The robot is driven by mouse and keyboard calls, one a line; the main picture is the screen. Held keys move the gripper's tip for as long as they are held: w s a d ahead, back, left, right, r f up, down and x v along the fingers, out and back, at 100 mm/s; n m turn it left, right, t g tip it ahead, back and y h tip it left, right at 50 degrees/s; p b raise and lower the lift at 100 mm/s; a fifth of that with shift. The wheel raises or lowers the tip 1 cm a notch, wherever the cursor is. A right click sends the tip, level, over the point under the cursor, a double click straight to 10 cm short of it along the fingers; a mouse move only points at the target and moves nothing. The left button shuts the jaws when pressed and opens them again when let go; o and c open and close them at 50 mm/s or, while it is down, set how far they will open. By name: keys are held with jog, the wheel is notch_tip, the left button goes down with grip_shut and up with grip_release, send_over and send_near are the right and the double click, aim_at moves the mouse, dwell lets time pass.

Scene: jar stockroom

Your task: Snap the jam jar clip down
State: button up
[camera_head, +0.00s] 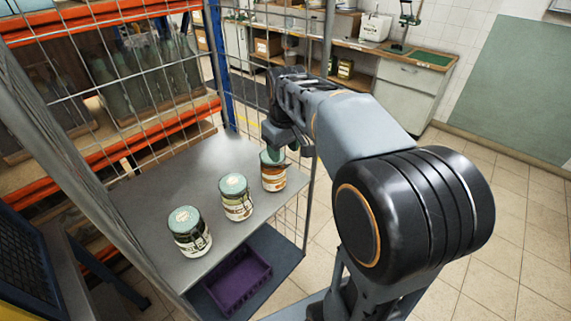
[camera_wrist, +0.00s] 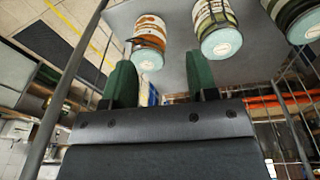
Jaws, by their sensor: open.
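Three clip-top glass jars with pale green lids stand upright in a row on a grey shelf. The orange-brown jar (camera_head: 273,172) is farthest, the middle jar (camera_head: 237,203) has a pale label, and the near jar (camera_head: 190,238) looks dark. Which one holds jam I cannot tell, and the clips are too small to read. My gripper (camera_wrist: 160,80) is open, its two green fingers apart with nothing between them. It is close to the orange-brown jar, whose lid shows just ahead of the fingers in the wrist view (camera_wrist: 149,40); touching or not is unclear.
The grey shelf (camera_head: 150,205) is bare to the left of the jars. Wire mesh and metal posts enclose it. A purple crate (camera_head: 238,280) sits on a lower level. Orange racking (camera_head: 150,138) stands behind the mesh, and a workbench (camera_head: 405,70) stands at the back.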

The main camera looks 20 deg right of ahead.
jog(key=n+g, duration=0.1)
jog(key=n, duration=0.1)
send_over(289, 165)
jog(key=f, duration=0.1)
notch_tip(289, 165, down, 13)
jog(key=shift+b, duration=0.65)
jog(key=shift+d, duration=0.1)
jog(key=c, duration=0.9)
